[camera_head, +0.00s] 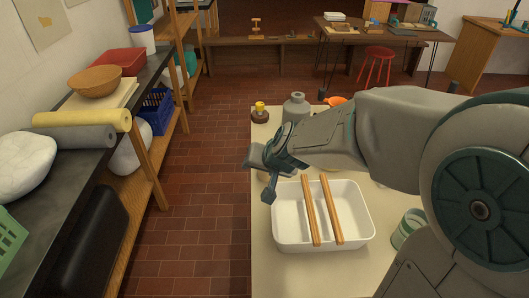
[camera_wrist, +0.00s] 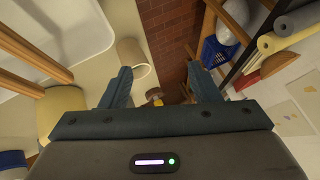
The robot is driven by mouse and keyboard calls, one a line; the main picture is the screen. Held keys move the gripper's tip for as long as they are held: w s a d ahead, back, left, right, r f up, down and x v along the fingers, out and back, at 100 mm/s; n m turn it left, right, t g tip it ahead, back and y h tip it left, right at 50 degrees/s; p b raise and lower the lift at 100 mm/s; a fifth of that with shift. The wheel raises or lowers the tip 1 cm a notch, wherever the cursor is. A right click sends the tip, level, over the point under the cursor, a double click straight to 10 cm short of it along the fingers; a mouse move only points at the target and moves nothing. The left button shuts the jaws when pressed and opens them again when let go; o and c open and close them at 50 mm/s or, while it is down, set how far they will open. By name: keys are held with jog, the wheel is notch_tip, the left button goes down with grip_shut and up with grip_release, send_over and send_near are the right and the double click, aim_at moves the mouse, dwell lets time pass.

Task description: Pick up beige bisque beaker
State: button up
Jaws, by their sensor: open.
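A beige beaker (camera_wrist: 133,57) shows in the wrist view, its round opening facing right, close to the edge of the pale table. It lies just beyond the tip of my gripper's left finger, outside the gap between the fingers. My gripper (camera_wrist: 160,75) is open, with nothing held between its fingers. In the head view my gripper (camera_head: 266,174) hangs over the table's left edge, beside the white tray. There the gripper and arm hide most or all of the beaker.
A white tray (camera_head: 280,229) with two wooden bars (camera_head: 322,210) across it stands on the pale table (camera_head: 300,278). A grey bottle (camera_head: 296,107) and a small jar with a yellow top (camera_head: 260,110) stand behind. A green-and-white cup (camera_head: 407,231) is right. A loaded shelf stands left across open floor.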

jog(key=w+a+f+m+t+h, duration=0.2)
jog(key=w+a+f+h, duration=0.1)
jog(key=w+a+f, duration=0.3)
jog(key=m+t+h, duration=0.2)
jog(key=m+h, duration=0.1)
jog(key=h, duration=0.6)
send_near(261, 173)
jog(key=x, duration=0.8)
jog(key=shift+a+f, duration=0.15)
jog(key=shift+y, duration=0.3)
jog(key=shift+d+r+x, duration=0.1)
jog(key=shift+r+x, duration=0.05)
jog(key=shift+x, duration=1.35)
jog(key=shift+d+r+x, duration=0.1)
jog(key=shift+d+x, duration=0.05)
jog(key=shift+x, duration=1.3)
jog(key=c, duration=0.9)
